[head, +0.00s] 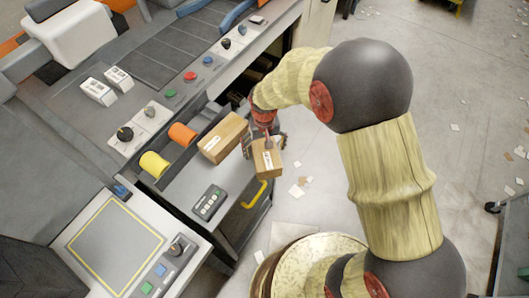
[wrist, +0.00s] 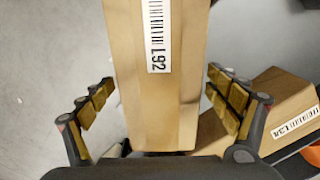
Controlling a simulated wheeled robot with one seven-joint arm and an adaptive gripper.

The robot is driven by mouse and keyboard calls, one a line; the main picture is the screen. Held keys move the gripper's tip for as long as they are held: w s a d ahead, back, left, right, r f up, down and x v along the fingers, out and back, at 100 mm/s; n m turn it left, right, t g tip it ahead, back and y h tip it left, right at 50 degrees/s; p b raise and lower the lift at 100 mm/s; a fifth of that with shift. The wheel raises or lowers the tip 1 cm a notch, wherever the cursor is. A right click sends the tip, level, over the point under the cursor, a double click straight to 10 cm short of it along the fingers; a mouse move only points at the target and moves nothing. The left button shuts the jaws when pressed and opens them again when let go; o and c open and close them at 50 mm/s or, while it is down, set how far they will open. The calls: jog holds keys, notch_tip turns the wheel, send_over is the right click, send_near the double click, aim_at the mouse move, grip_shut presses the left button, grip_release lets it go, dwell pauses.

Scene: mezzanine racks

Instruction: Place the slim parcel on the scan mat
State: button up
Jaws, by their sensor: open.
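The narrow brown parcel (head: 268,162), which looks like the slim one, is at the right end of the pulled-out grey drawer (head: 182,187). Its L92 label (wrist: 158,40) shows in the wrist view. My gripper (head: 263,142) is open around this parcel, with one finger on each side; the wrist view also shows the gripper (wrist: 160,88). Small gaps show beside the fingertips, though contact is hard to judge. The scan mat (head: 112,243), grey with a yellow border, lies bare on the white counter at the lower left.
A wider parcel (head: 222,138) lies just left of my gripper; its label shows in the wrist view (wrist: 290,105). Yellow (head: 153,164) and orange (head: 182,134) rolls and a keypad device (head: 209,203) are in the drawer. A button panel (head: 165,267) borders the mat.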

jog(key=shift+f, duration=0.5)
jog(key=shift+c, duration=0.7)
jog(key=c, duration=1.9)
jog(key=shift+o, duration=0.2)
jog(key=shift+r, duration=0.1)
jog(key=shift+w+r, duration=0.1)
